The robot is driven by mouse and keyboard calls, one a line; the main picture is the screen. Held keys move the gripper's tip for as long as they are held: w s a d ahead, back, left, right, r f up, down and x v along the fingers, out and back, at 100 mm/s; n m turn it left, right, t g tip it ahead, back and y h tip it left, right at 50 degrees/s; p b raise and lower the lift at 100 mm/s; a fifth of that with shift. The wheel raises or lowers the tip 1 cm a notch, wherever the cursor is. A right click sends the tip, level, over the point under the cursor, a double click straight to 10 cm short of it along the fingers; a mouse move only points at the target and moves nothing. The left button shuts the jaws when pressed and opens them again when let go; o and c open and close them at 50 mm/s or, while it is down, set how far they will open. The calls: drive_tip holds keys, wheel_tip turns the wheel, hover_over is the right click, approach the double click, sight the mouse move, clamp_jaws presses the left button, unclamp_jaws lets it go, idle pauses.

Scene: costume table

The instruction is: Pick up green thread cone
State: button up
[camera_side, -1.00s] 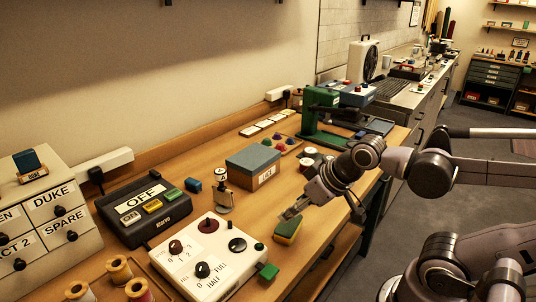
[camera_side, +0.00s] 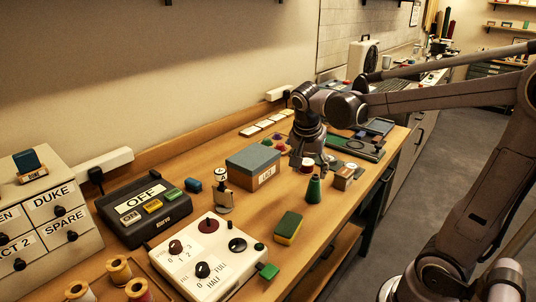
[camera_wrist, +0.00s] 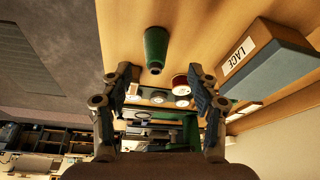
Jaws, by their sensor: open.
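The green thread cone (camera_side: 314,190) stands upright on the wooden table, right of the grey-blue LACE box (camera_side: 253,166). In the wrist view the green thread cone (camera_wrist: 155,48) shows whole at the upper middle, beyond the fingertips. My gripper (camera_side: 309,165) is above and slightly behind the cone in the side view. The cone is apart from the fingers.
A red-and-white spool (camera_wrist: 180,85) stands near the cone. A small brown box (camera_side: 344,177) is to its right, and a green-and-yellow sponge (camera_side: 288,228) lies nearer the front. A green machine (camera_side: 352,146) is behind. The table between cone and sponge is clear.

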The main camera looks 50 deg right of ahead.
sight(317, 184)
drive_tip(key=shift+w+d+f+m+g+h, duration=0.2)
drive_tip(key=shift+d+f+m, duration=0.4)
drive_tip(key=shift+d+f, duration=0.85)
drive_tip(key=shift+d+f+m+g+h, duration=0.2)
drive_tip(key=shift+d+f+m, duration=0.6)
drive_tip(key=shift+f, duration=1.2)
drive_tip(key=shift+w+d+f+m+g, duration=0.1)
drive_tip(key=shift+d+f+m+g, duration=0.25)
drive_tip(key=shift+d+f, duration=1.2)
drive_tip(key=shift+a+f, duration=0.1)
drive_tip(key=shift+a, duration=0.15)
clamp_jaws()
